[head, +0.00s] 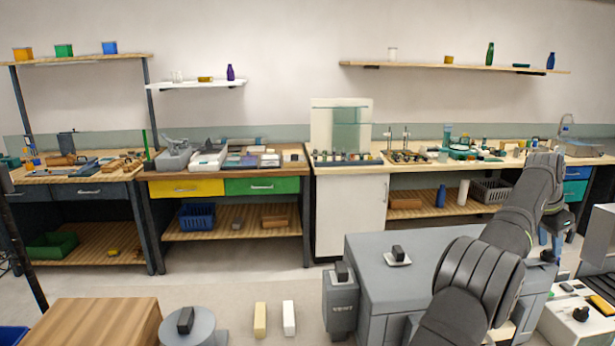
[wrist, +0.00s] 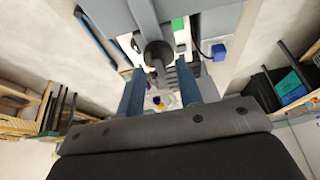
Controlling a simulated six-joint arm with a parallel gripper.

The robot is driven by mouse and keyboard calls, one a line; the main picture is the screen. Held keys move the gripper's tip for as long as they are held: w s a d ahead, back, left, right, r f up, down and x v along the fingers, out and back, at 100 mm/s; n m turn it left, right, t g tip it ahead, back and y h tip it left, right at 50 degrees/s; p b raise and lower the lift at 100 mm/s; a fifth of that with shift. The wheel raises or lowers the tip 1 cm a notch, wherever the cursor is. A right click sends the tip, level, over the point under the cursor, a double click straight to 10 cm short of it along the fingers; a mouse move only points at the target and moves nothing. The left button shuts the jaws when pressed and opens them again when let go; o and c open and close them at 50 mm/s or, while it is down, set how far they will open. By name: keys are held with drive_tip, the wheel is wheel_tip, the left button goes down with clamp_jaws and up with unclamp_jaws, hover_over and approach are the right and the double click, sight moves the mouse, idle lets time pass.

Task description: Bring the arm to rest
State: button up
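My gripper (wrist: 160,70) shows in the wrist view as two blue fingers, one at each side of the middle, with a clear gap between them. It is open, and I see nothing held between the fingers. A dark round knob-like part (wrist: 154,52) shows beyond the gap; how far off it is I cannot tell. In the head view my arm rises from the bottom right and bends near the right end of the far bench; the fingers cannot be made out there. No glass rods can be told for sure.
A grey cabinet (head: 385,262) stands close by my arm. A long bench (head: 225,174) with tools and trays runs along the back wall. A wooden block-like table (head: 95,318) is at the front left. Wall shelves (head: 455,65) hang above.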

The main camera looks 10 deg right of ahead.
drive_tip(key=v, duration=1.1)
drive_tip(key=x, duration=1.2)
drive_tip(key=shift+f, duration=0.15)
drive_tip(key=shift+s+r+n+t, duration=0.2)
drive_tip(key=shift+n+t, duration=0.1)
drive_tip(key=shift+n, duration=0.5)
drive_tip(key=n+t, duration=0.1)
drive_tip(key=n, duration=0.1)
drive_tip(key=n+t, duration=0.1)
drive_tip(key=n, duration=0.2)
drive_tip(key=shift+s+d+n+y, duration=0.1)
drive_tip(key=shift+s+n+y, duration=0.1)
drive_tip(key=shift+n+y, duration=0.1)
drive_tip(key=v, duration=1.7)
drive_tip(key=shift+r, duration=0.2)
